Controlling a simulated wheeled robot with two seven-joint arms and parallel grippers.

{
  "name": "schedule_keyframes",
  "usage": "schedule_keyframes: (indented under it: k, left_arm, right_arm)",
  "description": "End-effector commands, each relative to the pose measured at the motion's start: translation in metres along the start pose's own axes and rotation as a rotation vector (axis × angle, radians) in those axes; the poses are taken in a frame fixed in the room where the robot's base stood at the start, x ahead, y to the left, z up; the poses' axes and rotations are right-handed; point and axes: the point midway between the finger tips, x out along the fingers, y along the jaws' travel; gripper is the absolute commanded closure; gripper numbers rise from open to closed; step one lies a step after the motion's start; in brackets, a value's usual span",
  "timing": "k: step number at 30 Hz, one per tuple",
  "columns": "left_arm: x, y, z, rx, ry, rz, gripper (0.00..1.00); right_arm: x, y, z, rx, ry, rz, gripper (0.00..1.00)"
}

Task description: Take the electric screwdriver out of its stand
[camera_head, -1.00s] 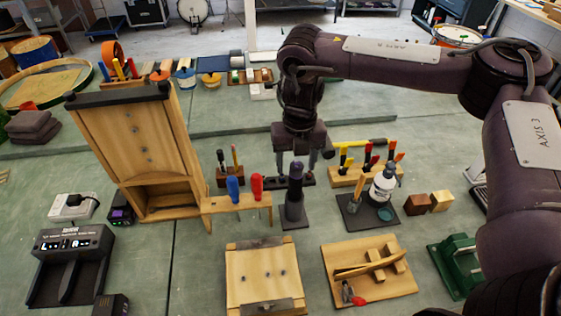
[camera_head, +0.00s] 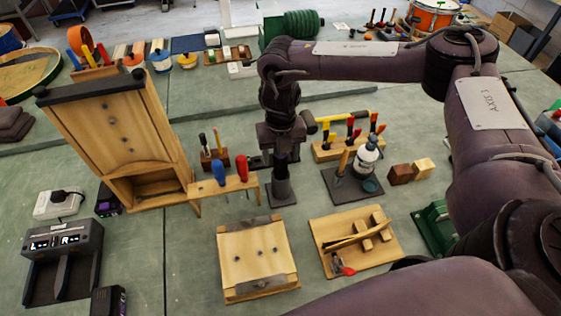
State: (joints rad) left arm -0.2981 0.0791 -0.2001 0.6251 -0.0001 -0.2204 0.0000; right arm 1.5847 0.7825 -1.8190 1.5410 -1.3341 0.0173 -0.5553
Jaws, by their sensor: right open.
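The dark electric screwdriver (camera_head: 281,168) stands upright in its dark grey stand (camera_head: 280,195) near the middle of the bench. My right gripper (camera_head: 284,146) points down at the top of the screwdriver and is open. In the picture its body overlaps the screwdriver's upper end, so the top is partly hidden. I cannot tell whether the fingers touch it. My left gripper is not in view.
A wooden rack with blue and red screwdrivers (camera_head: 228,185) stands close left of the stand. A wooden block with colored handles (camera_head: 345,148) and a bottle on a dark plate (camera_head: 366,157) are to the right. A wooden board (camera_head: 257,255) lies in front.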

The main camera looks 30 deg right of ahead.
Motion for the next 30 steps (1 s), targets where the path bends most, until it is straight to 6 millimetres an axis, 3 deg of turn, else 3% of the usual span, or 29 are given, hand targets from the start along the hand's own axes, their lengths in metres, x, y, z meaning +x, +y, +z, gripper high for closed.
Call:
schedule_keyframes:
  k: [6,19,30]
  left_arm:
    - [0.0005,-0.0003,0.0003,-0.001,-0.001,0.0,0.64]
    - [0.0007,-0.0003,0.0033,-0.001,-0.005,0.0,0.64]
    - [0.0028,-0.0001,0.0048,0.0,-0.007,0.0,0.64]
  right_arm:
    - [0.0009,0.0004,0.0002,-0.001,-0.001,0.001,0.43]
    - [0.0006,0.0004,0.0002,-0.001,-0.001,0.0,0.99]
    - [-0.0047,0.0007,0.001,-0.001,-0.003,0.001,1.0]
